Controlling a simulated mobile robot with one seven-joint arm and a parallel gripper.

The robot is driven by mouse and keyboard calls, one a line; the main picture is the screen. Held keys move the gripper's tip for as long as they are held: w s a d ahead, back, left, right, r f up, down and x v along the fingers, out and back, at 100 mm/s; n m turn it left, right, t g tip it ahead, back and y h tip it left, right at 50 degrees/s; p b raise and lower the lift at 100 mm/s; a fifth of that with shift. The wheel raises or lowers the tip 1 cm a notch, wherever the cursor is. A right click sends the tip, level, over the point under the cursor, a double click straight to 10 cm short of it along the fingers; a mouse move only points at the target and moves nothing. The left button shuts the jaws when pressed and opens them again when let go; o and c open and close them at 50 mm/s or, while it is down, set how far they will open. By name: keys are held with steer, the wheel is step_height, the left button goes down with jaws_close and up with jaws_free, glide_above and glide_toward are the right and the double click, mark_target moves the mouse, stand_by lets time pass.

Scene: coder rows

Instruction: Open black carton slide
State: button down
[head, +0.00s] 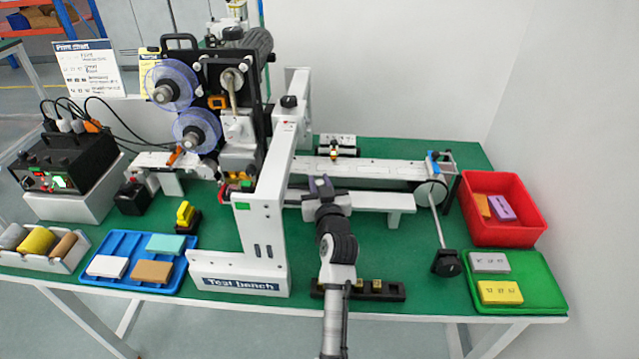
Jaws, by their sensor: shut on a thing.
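My gripper (320,183) is at the middle of the white test bench machine, at the left end of a white ledge (370,201) in front of the conveyor (385,172). My arm comes up from the bottom edge and points away from the camera. The gripper is closed on a small part at this ledge, probably the black carton slide. The gripper and wrist hide most of that part, so I cannot tell how far the slide is open.
A white upright (262,215) stands close to the left of my gripper. A black knob (446,262) on a rod is to the right. A red bin (502,208), a green tray (553,284) and a blue tray (125,245) hold blocks. Green tabletop is free right of my arm.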

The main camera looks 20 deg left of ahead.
steer(key=shift+d, duration=0.15)
steer(key=shift+w+d+f+b, duration=0.15)
steer(key=shift+d+b, duration=0.1)
steer(key=shift+b, duration=0.1)
steer(key=w+d+b, duration=0.1)
steer(key=d+b, duration=0.1)
steer(key=d, duration=0.3)
steer(key=w+d+b, duration=0.2)
steer(key=d+b, duration=0.1)
steer(key=d, duration=0.2)
steer(key=w+d+b, duration=0.1)
steer(key=d+b, duration=0.2)
steer(key=d, duration=0.3)
steer(key=shift+w+d, duration=0.1)
steer(key=shift+w, duration=0.2)
steer(key=c, duration=1.2)
jaws_free()
steer(key=shift+s, duration=0.1)
steer(key=b+v, duration=0.3)
steer(key=v, duration=1)
steer(key=shift+s+d, duration=0.2)
steer(key=shift+s, duration=0.05)
